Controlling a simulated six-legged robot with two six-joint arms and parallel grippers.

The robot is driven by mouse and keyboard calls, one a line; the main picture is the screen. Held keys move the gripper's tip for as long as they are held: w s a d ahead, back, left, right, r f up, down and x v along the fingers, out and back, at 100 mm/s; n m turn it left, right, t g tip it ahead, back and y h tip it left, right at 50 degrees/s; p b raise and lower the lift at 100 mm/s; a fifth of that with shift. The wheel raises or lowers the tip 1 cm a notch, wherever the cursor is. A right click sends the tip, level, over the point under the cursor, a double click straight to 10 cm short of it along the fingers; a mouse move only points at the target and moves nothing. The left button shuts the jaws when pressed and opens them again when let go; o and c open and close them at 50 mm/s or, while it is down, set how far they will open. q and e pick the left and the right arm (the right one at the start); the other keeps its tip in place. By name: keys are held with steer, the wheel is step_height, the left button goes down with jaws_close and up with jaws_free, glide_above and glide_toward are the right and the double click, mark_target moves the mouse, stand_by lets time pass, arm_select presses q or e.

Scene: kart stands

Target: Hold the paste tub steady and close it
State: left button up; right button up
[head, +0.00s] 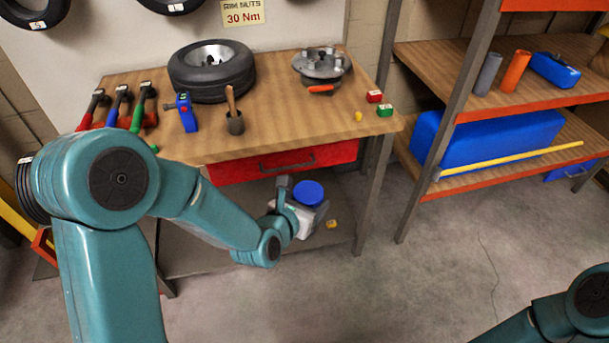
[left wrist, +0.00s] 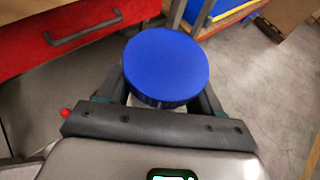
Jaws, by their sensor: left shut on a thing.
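The paste tub (head: 308,193) shows as a round, flat blue top in front of the workbench, below the red drawer. In the left wrist view the blue top (left wrist: 166,64) covers most of the tub, with a sliver of pale body under its front edge. My left gripper (head: 303,212) is shut on the tub, with one finger on each side of it in the left wrist view (left wrist: 165,98). The blue top looks level and seated. Whether it is fully tightened cannot be told. My right arm shows at the lower right, its gripper out of view.
The workbench (head: 275,115) holds a tyred wheel (head: 212,70), a hub (head: 321,65), a dark pot with a wooden handle (head: 235,122) and several tools. Its red drawer (head: 285,162) is close behind the tub. A shelf rack (head: 465,60) stands right. Floor in front is clear.

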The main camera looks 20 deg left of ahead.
arm_select(q)
steer(key=s+d+f+m+g+h, duration=0.1)
steer(key=s+d+f+m+h, duration=0.1)
steer(key=d, duration=0.4)
steer(key=s+d+f+m+g+h, duration=0.1)
steer(key=s+d+f+m+h, duration=0.2)
steer(key=d+f+m+h, duration=0.1)
steer(key=shift+s+d+f+g, duration=0.25)
steer(key=shift+d+g, duration=0.15)
steer(key=shift+d, duration=0.45)
steer(key=shift+r, duration=0.1)
